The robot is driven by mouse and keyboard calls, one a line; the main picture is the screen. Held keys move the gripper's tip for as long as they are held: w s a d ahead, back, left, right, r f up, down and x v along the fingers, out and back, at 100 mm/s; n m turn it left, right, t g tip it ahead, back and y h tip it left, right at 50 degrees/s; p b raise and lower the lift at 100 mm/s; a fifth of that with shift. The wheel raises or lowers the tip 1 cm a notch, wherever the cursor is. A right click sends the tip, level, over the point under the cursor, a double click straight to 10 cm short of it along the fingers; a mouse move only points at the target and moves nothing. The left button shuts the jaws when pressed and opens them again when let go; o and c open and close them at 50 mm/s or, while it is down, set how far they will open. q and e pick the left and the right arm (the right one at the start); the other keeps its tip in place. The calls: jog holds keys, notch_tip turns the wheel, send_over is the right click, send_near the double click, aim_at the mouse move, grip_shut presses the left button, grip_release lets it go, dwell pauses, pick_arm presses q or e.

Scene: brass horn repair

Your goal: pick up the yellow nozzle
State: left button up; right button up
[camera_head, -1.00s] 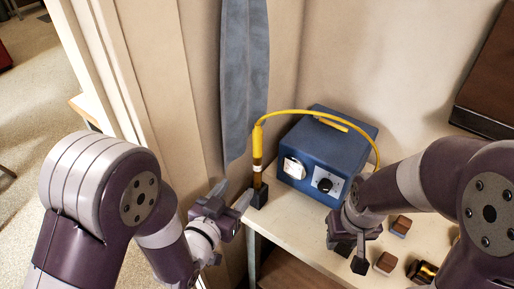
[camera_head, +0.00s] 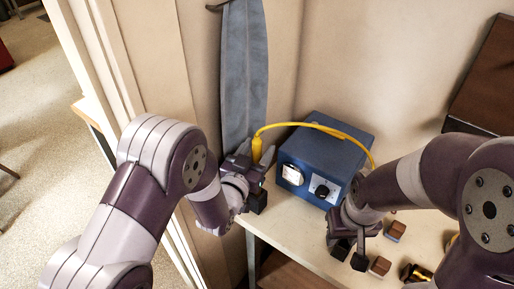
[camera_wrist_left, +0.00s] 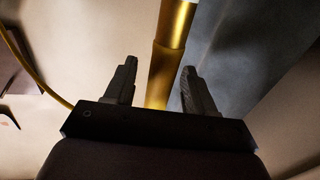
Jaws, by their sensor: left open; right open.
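The yellow nozzle (camera_head: 256,146) stands upright at the left corner of the bench, with a yellow cable at its top. Its lower part is hidden behind my left gripper (camera_head: 256,155). In the left wrist view the nozzle (camera_wrist_left: 172,60) shows as a gold shaft between the two open fingers of the left gripper (camera_wrist_left: 159,72). A gap shows on either side of the shaft, and I cannot tell whether either finger touches it. My right gripper (camera_head: 349,256) is open and empty low over the bench, in front of the blue box.
A blue box (camera_head: 325,162) with a dial and gauge sits on the bench (camera_head: 290,232), joined to the nozzle's cable (camera_head: 300,125). Small brown blocks (camera_head: 380,266) lie right of my right gripper. A grey cloth (camera_head: 243,80) hangs behind the nozzle.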

pick_arm(q)
jog(key=c, duration=1)
